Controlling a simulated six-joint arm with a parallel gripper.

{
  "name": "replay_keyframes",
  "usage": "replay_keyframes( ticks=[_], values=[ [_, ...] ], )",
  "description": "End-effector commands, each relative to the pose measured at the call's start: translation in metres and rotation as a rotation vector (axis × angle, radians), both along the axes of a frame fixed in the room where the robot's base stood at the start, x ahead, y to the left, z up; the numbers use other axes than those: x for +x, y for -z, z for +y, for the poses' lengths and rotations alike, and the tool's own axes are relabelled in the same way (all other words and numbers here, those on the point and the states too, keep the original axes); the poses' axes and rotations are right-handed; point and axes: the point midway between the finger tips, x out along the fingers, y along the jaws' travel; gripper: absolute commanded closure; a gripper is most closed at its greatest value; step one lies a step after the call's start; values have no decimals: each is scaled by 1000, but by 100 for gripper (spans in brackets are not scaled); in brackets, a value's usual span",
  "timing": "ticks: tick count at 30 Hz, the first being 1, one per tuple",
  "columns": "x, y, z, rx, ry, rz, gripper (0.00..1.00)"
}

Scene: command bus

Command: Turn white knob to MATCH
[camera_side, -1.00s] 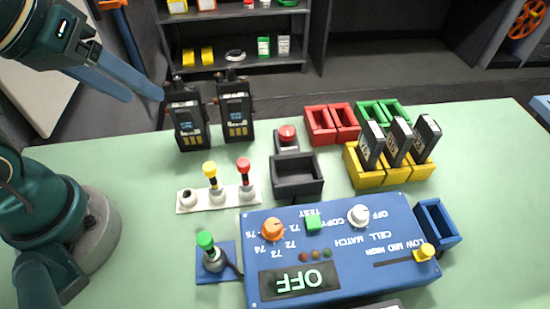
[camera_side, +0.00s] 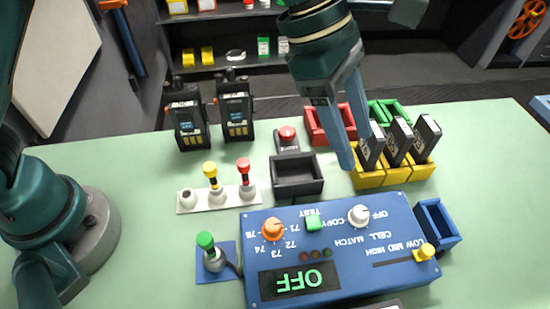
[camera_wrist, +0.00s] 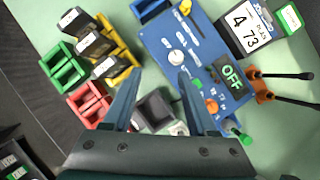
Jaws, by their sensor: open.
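The white knob (camera_side: 359,214) sits on the right part of the blue panel (camera_side: 400,215), with the labels OFF, CELL and MATCH around it; which label it points to is too small to tell. It also shows in the wrist view (camera_wrist: 177,57), where it lies ahead of the fingers and between their lines. My gripper (camera_side: 352,142) is open and empty, above the table behind the panel, pointing down. In the wrist view my two fingers (camera_wrist: 157,98) are spread apart, and neither touches the knob.
The panel also holds an orange knob (camera_side: 273,229), a green button (camera_side: 313,222), a yellow slider (camera_side: 424,252) and a display reading OFF (camera_side: 300,281). Yellow bins (camera_side: 368,179) with black modules stand close to my fingers. A dark tray (camera_side: 297,189) lies behind the panel.

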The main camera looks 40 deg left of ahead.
Motion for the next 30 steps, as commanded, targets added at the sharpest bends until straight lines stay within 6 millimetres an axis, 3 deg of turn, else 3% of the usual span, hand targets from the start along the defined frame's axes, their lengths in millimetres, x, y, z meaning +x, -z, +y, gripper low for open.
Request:
replay_keyframes(
  ticks=[4,18,29,30],
  values=[
    [-14,33,-16,35,53,59,42],
    [-22,82,-37,47,76,76,42],
    [-22,88,-40,45,74,72,42],
    [-22,88,-40,45,74,72,53]
  ],
)
